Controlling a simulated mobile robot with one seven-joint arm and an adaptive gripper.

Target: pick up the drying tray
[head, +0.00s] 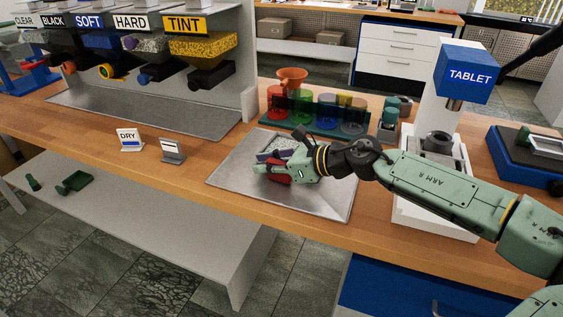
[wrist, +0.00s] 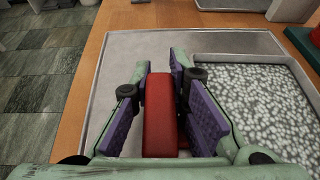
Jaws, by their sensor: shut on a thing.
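The drying tray is a shallow metal tray full of grey-white speckled granules. Its rim (wrist: 245,59) shows at the right of the wrist view, and the tray is small and partly hidden behind my gripper in the head view. A red handle (wrist: 158,115) stands at its left side; where it joins the tray is hidden by a finger. My gripper (wrist: 160,68) has its purple-padded fingers on both sides of the red handle and is shut on it. In the head view my gripper (head: 264,166) is low over a metal sheet (head: 232,168) on the bench.
Behind the tray is a rack (head: 345,131) of coloured cups with an orange funnel (head: 291,77). The TABLET press (head: 467,72) stands to the right. A DRY sign (head: 129,140) and a small grey stand (head: 173,151) are at the left. Bare bench lies between them and the sheet.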

